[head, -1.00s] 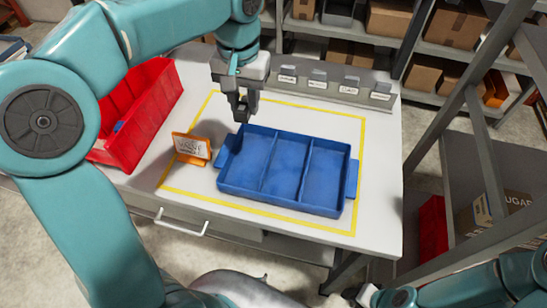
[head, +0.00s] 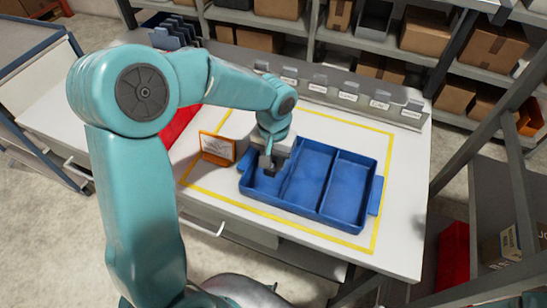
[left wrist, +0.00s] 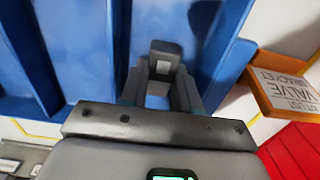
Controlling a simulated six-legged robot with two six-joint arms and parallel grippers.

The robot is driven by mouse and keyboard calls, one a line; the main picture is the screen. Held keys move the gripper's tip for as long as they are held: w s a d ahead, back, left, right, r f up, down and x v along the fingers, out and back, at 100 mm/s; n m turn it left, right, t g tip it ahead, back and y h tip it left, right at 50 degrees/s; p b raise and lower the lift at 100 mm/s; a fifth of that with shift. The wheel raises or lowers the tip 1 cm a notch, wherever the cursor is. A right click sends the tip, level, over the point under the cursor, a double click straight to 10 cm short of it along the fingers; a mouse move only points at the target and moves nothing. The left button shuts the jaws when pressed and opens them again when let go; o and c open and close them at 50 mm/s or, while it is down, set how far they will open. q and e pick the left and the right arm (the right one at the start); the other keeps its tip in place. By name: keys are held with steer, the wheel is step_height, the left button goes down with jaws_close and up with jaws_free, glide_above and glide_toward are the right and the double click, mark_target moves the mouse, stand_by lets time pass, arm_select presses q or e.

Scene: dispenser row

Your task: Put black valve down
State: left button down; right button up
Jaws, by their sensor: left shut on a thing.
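The blue tray (head: 318,215) has three compartments and lies inside a yellow outline on the white table. My left gripper (head: 269,167) points down over the left compartment. It is shut on the black valve, a small dark block that shows between the fingertips in the left wrist view (left wrist: 164,54). The valve is mostly hidden by the gripper in the head view. I cannot tell whether it touches the tray floor. The middle and right compartments look empty. My right gripper is not in view.
An orange-framed sign (head: 217,149) stands just left of the tray; in the left wrist view it reads VALVE. A red bin (head: 181,128) is partly behind my left arm. A grey labelled rail (head: 345,95) runs along the table's back. The table right of the tray is clear.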

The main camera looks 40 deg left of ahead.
mark_target(274, 161)
arm_select(q)
steer(key=shift+w+f, duration=0.1)
steer(key=shift+f, duration=0.15)
steer(key=c, duration=0.8)
jaws_free()
steer(key=shift+r, duration=0.15)
steer(key=shift+r, duration=0.45)
step_height(274, 161, up, 11)
steer(key=shift+r, duration=0.15)
